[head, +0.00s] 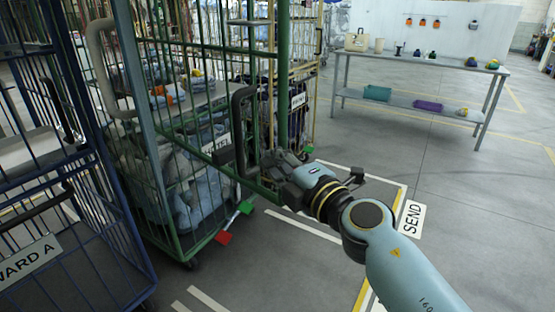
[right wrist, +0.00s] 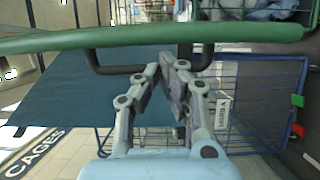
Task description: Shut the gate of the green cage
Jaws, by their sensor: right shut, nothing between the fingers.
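The green cage (head: 178,245) stands left of centre in the head view, with grey-blue bags inside. Its barred gate (head: 283,80) has a tall green edge post and a dark U-shaped handle (head: 238,130). How far the gate stands open is hard to tell. My right gripper (head: 275,160) is beside the handle, low on the gate. In the right wrist view its fingers (right wrist: 170,68) are together and empty, overlapping the middle of the dark handle (right wrist: 105,70) under the green bar (right wrist: 100,38). Contact cannot be told. My left gripper is out of view.
A blue cage (head: 100,230) with a ward sign stands close at the left. Red (head: 223,238) and green (head: 246,207) pedals sit low by the green cage. A grey table (head: 420,62) stands at the back right. Floor at the right is clear, with a SEND marking (head: 411,218).

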